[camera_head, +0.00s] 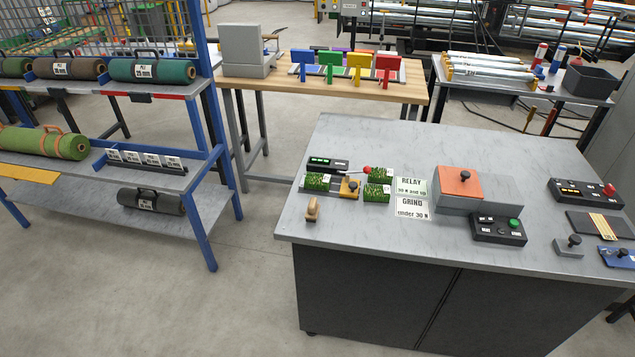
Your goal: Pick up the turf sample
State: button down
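Several small green turf blocks stand on the grey workbench (330,150). One turf sample (317,182) is at the left, beside a small yellow fixture (349,188) with a dark knob. A second turf block (377,193) is right of that fixture, and a third (380,175) is just behind the second. I cannot tell which block the task means. My gripper is not in view.
A dark display unit (327,164) is close behind the left block, and a wooden-handled tool (312,209) is in front. A red-tipped lever (366,169) is near the blocks. An orange-topped grey block (460,183) and a control box (498,229) are to the right.

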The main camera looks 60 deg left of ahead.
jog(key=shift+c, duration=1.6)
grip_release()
